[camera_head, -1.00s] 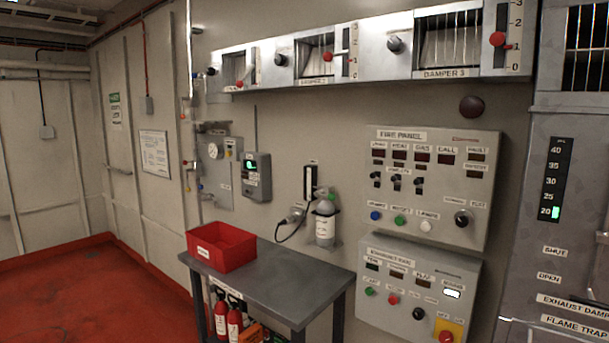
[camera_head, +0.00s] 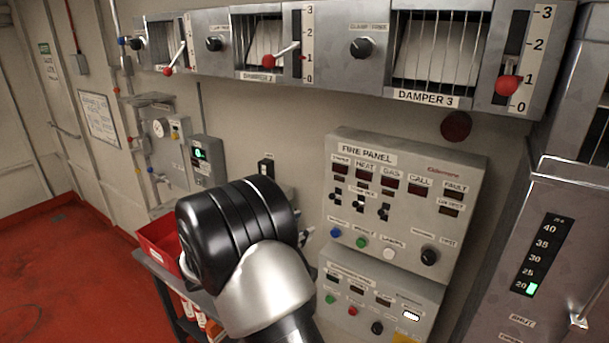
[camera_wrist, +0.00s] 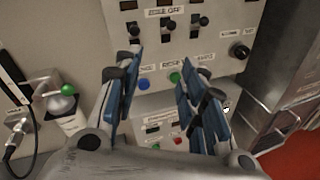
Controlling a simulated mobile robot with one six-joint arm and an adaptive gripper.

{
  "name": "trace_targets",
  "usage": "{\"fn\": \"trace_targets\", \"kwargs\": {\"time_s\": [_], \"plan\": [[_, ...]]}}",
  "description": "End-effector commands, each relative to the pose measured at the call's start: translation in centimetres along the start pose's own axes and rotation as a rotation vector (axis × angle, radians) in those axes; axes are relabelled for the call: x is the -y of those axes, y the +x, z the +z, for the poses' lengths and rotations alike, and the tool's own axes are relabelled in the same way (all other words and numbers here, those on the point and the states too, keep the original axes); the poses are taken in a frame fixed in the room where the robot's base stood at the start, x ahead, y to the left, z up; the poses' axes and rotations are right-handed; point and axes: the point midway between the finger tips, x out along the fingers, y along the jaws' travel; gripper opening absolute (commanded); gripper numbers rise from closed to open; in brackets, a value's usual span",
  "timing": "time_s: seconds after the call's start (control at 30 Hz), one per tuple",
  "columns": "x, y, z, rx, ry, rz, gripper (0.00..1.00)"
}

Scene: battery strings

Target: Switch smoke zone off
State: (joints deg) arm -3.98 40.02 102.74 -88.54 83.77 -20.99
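The grey fire panel (camera_head: 465,165) hangs on the wall right of centre in the head view, with its lower part in the wrist view (camera_wrist: 225,64). Under its dark displays is a row of black toggle switches. The leftmost, the smoke zone switch (camera_head: 335,196), sits below the smoke display; the leftmost switch also shows in the wrist view (camera_wrist: 134,29). A "ZONE OFF" label is above the row there. Its exact lever position is too small to tell. My gripper (camera_wrist: 161,76) is open and empty, its blue-padded fingers apart before the panel's lower part, below the switches. My arm hides it in the head view.
Blue (camera_wrist: 143,84) and green (camera_wrist: 174,77) buttons and a black knob (camera_wrist: 239,50) lie below the switches. A second panel (camera_head: 400,297) is underneath. The damper boxes (camera_head: 447,97) project above.

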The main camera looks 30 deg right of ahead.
Motion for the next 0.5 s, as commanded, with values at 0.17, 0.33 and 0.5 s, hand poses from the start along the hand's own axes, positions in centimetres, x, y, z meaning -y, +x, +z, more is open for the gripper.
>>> {"fn": "trace_targets", "kwargs": {"time_s": [0.17, 0.33, 0.5], "plan": [[-2.9, -0.1, -0.6, 0.070, -0.089, 0.089, 0.38], [-3.4, 1.1, -0.8, 0.083, -0.100, 0.102, 0.38], [-3.6, 4.2, -0.5, 0.082, -0.099, 0.099, 0.38]]}}
